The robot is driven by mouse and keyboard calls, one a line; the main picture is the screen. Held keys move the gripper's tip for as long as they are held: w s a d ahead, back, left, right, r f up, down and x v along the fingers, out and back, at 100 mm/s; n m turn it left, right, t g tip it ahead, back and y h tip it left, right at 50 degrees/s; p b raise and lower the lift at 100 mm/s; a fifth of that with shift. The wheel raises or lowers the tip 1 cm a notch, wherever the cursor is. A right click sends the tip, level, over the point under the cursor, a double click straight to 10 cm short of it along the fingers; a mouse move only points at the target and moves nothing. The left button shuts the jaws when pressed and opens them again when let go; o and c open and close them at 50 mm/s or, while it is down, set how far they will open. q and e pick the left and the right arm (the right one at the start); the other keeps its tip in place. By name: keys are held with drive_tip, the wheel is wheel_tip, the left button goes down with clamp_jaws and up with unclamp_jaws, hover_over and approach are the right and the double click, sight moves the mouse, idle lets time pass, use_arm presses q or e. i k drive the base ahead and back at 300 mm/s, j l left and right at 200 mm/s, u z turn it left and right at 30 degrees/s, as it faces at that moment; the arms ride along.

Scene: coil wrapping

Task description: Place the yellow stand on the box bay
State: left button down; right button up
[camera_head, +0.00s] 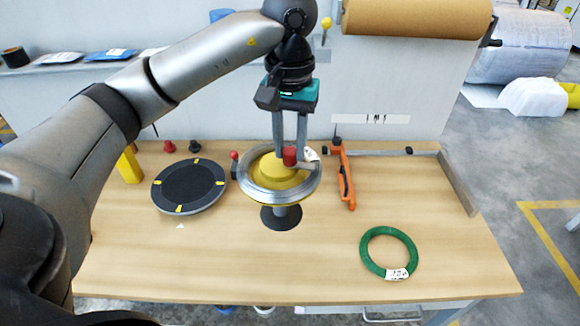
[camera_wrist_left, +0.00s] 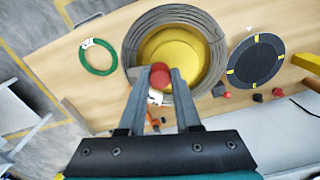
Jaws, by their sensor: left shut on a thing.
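The yellow stand (camera_head: 268,168) is a round yellow piece with a grey wire coil (camera_head: 250,187) around it, above a grey post with a dark round base (camera_head: 281,218). In the left wrist view the yellow stand (camera_wrist_left: 187,62) sits inside the coil ring (camera_wrist_left: 131,48). My left gripper (camera_head: 290,158) points down over the coil's right part, its fingers shut on a red knob (camera_head: 290,153). The knob also shows between the fingertips in the left wrist view (camera_wrist_left: 160,73). I cannot tell which thing is the box bay. My right gripper is not in view.
A black disc with yellow marks (camera_head: 188,186) lies to the left. An orange tool (camera_head: 345,180) stands to the right, near a metal rail (camera_head: 459,184). A green ring (camera_head: 366,252) lies at the front right. The wooden table (camera_head: 230,265) is clear at its front.

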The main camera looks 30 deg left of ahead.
sight(423, 190)
drive_tip(key=i+l+z, duration=0.1)
drive_tip(key=i+l, duration=0.3)
drive_tip(key=i+l+z, duration=0.1)
drive_tip(key=i+l, duration=0.25)
drive_tip(key=i, duration=0.15)
drive_tip(key=i+l+z, duration=0.1)
drive_tip(key=i+l, duration=0.2)
drive_tip(key=i, duration=0.2)
